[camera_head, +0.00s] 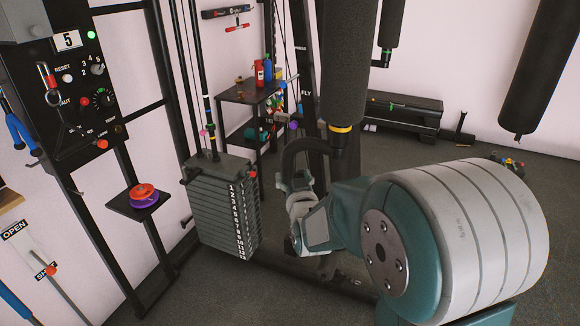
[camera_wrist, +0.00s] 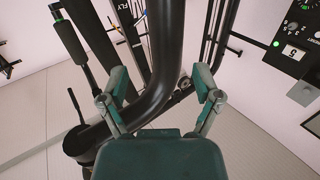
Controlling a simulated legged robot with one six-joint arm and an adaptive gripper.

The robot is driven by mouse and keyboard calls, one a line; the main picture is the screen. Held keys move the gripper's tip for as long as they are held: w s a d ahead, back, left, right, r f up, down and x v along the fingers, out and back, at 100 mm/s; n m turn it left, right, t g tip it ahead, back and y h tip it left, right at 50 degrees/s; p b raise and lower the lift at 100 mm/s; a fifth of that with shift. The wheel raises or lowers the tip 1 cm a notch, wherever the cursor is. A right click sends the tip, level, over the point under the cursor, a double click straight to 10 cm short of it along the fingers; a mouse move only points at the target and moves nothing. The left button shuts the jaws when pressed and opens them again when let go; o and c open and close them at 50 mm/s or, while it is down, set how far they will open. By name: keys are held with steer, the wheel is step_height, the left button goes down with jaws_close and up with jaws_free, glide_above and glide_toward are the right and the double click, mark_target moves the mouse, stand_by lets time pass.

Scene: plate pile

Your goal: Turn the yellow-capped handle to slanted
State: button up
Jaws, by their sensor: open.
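The yellow-capped handle (camera_head: 348,75) is a thick black padded cylinder with a yellow band near its lower end. It hangs roughly upright at the top middle of the head view. A curved black bar (camera_head: 290,152) bends out to the left beside its lower end. My gripper (camera_head: 298,185) is below that bend, with its fingers pointing up. In the wrist view, my gripper (camera_wrist: 160,80) is open. A thick curved black bar (camera_wrist: 165,45) passes between and beyond the spread fingers. I cannot tell whether either finger touches it.
A weight stack (camera_head: 222,205) stands left of my gripper. A control panel (camera_head: 80,85) and a small shelf with red and purple discs (camera_head: 143,197) are farther left. A black bench (camera_head: 395,112) is behind. Another hanging black cylinder (camera_head: 540,65) is at upper right.

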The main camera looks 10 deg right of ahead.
mark_target(288, 170)
steer(key=w, duration=0.2)
steer(key=w+a, duration=0.1)
steer(key=w, duration=0.1)
steer(key=shift+w, duration=0.35)
steer(key=shift+d, duration=0.35)
steer(key=shift+c, duration=0.9)
steer(key=c, duration=0.6)
jaws_close()
steer(key=shift+a, duration=0.2)
